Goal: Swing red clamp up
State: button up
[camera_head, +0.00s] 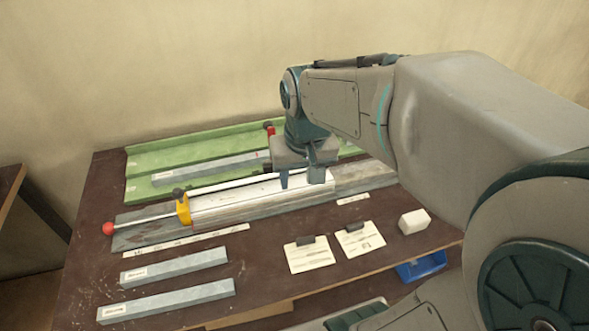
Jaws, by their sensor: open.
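A small red part with a dark knob, which looks like the red clamp (271,131), shows just left of my wrist at the back of the bench; most of it is hidden behind my arm. My gripper (300,179) points down over the pale profile (245,202) in the long grey fixture (365,179), fingers apart and with nothing seen between them. A yellow clamp (184,210) with a dark knob stands at the profile's left end. From it a thin rod runs left, low over the fixture, to a red ball (108,229).
A green tray (140,160) holding a grey bar (200,167) lies at the back. Grey bars (174,266), two cards (309,258), a white block (414,221) and a blue bin (422,267) are at the front. My arm covers the right side.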

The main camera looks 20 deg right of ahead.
jog(key=shift+s+f, duration=0.3)
jog(key=shift+s, duration=0.5)
jog(key=shift+n+t, duration=0.4)
jog(key=shift+t, duration=0.1)
jog(key=s, duration=0.2)
jog(key=s+f, duration=0.1)
jog(key=s, duration=0.2)
jog(key=shift+s+f, duration=0.1)
jog(key=shift+s, duration=0.25)
